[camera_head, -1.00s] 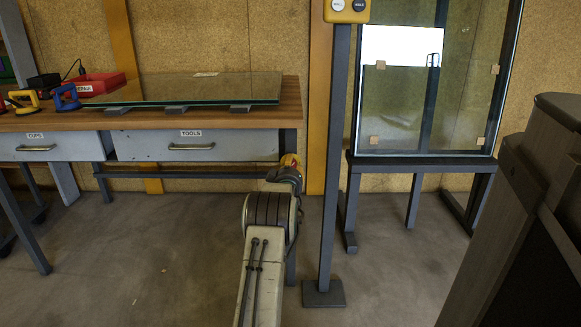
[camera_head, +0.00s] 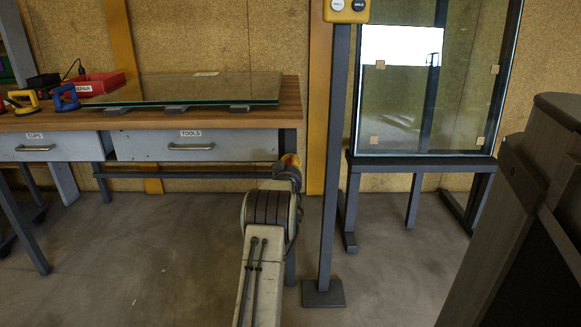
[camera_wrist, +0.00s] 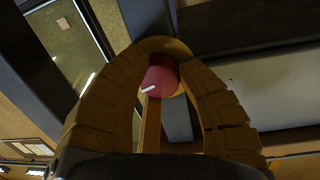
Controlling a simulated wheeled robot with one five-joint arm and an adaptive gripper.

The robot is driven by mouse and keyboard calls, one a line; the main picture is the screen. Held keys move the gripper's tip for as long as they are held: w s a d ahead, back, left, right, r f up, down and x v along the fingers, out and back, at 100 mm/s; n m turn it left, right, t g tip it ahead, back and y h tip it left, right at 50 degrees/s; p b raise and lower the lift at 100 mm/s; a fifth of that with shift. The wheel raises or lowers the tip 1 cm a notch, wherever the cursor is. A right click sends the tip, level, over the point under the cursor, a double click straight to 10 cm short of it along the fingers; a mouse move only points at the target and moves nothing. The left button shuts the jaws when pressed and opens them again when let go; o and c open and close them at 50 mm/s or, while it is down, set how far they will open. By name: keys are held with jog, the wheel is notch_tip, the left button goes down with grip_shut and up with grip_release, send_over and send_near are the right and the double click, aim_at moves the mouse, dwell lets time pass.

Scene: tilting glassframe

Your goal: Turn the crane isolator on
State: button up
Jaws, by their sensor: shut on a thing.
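The crane isolator has a round red knob (camera_wrist: 160,75) with a white mark, on a yellow backing (camera_wrist: 172,46). It is at the top middle of the wrist view. My gripper (camera_wrist: 157,84) has its two ribbed yellow fingers on either side of the knob and is shut on it. The fingers cover the knob's sides. In the head view my gripper (camera_head: 289,164) is low by the workbench's right front leg, with small bits of yellow and red showing there. The isolator is mostly hidden by my arm in that view.
A grey post (camera_head: 334,180) with a yellow button box (camera_head: 346,10) stands just right of my arm. The workbench (camera_head: 292,100) bears a glass sheet (camera_head: 195,88). A glazed frame (camera_head: 405,95) stands on a stand behind. A dark bulky thing (camera_head: 535,200) fills the right edge.

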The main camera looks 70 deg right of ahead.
jog(key=shift+w+r, duration=0.2)
jog(key=shift+r, duration=0.3)
jog(key=o, duration=1.2)
jog(key=shift+f, duration=0.3)
jog(key=shift+s, duration=0.1)
jog(key=shift+a, duration=0.1)
jog(key=shift+v, duration=5.95)
jog(key=shift+o, duration=0.3)
